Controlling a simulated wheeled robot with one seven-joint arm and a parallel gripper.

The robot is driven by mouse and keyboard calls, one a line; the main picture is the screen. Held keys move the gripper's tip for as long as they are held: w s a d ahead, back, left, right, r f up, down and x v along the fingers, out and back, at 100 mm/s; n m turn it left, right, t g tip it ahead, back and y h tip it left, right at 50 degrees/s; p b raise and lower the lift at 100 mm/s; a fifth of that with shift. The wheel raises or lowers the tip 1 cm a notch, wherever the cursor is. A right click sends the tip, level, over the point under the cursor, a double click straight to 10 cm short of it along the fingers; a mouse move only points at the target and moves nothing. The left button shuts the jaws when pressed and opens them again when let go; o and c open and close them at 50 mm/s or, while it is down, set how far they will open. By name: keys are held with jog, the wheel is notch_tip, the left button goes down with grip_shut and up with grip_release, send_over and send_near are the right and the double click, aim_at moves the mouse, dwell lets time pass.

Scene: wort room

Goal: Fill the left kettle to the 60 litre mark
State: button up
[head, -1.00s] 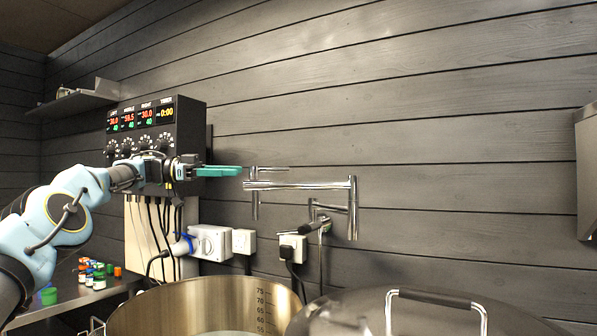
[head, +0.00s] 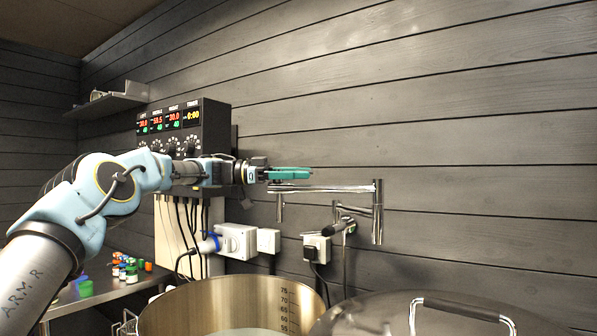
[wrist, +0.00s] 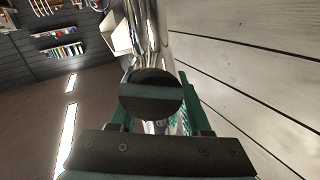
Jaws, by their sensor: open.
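An open steel kettle (head: 185,308) stands at the lower left-centre of the head view, litre marks inside its far wall. Pale liquid (head: 250,333) shows at the frame's bottom edge; its level against the marks is unclear. My gripper (head: 292,174), with teal fingers, is open and overlaps the tap's left part in the picture; contact is unclear. In the wrist view, chrome pipes (wrist: 150,30) rise beyond my gripper (wrist: 152,118). A dark disc there hides part of the space between the fingers.
A lidded kettle (head: 400,315) stands at the lower right. A control box (head: 215,130) with lit displays, sockets (head: 237,240) and hanging cables are on the wall. Small coloured bottles (head: 130,268) stand on a bench at left. The wall above the tap is clear.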

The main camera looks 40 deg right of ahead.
jog(key=shift+c, duration=0.4)
grip_shut()
dwell(1.0)
